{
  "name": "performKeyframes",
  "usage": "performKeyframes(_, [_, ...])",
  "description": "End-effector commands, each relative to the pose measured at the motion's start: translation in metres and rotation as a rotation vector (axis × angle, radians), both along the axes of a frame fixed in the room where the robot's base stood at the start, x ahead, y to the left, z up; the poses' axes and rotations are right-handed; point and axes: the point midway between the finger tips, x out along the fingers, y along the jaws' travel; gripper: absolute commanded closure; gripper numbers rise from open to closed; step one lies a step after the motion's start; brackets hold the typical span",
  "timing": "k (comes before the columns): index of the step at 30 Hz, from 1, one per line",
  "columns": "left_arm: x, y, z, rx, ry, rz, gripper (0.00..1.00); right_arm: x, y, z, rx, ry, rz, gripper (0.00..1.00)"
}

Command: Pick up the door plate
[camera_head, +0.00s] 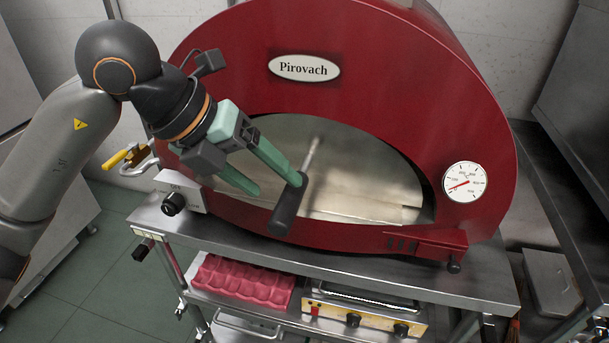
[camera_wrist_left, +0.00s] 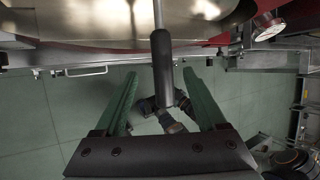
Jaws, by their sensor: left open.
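The door plate (camera_head: 360,175) is a shiny metal surface in the mouth of the red oven. A thin metal rod sticks out from it and ends in a black handle grip (camera_head: 288,208). My left gripper (camera_head: 276,188) is open, its two green fingers reaching toward the grip from the upper left. In the left wrist view the black grip (camera_wrist_left: 161,65) lies between the open fingers, with visible gaps on both sides. I cannot tell how deep the grip sits between them. My right gripper is not in view.
The red oven (camera_head: 370,75) stands on a steel stand (camera_head: 455,275). A dial (camera_head: 464,182) is on its right front. A red egg-carton-like tray (camera_head: 243,282) and a control panel (camera_head: 365,312) are below. A yellow-handled clamp (camera_head: 115,159) is at left. Green floor is open at lower left.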

Motion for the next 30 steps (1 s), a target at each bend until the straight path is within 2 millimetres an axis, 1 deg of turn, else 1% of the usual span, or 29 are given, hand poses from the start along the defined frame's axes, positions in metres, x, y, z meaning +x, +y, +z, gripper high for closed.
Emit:
performKeyframes(5, [0.002, -0.008, -0.011, -0.001, 0.003, -0.002, 0.27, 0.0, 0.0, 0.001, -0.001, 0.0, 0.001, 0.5])
performKeyframes(10, [0.004, -0.024, -0.032, -0.001, 0.005, -0.003, 0.27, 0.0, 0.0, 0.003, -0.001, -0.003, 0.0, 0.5])
performKeyframes(13, [0.007, -0.03, -0.042, -0.002, 0.003, -0.002, 0.27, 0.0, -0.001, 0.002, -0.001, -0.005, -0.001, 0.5])
performKeyframes(16, [0.009, -0.033, -0.046, -0.002, 0.001, -0.001, 0.27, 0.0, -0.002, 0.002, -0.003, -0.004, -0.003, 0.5])
performKeyframes(22, [0.009, -0.033, -0.047, -0.002, 0.0, -0.001, 0.27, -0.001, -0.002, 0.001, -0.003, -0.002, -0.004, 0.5])
performKeyframes(23, [0.009, -0.033, -0.047, -0.002, 0.0, -0.001, 0.28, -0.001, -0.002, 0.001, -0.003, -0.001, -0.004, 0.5])
performKeyframes(30, [0.009, -0.033, -0.047, -0.002, 0.0, -0.001, 0.55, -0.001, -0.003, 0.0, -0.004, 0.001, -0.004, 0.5])
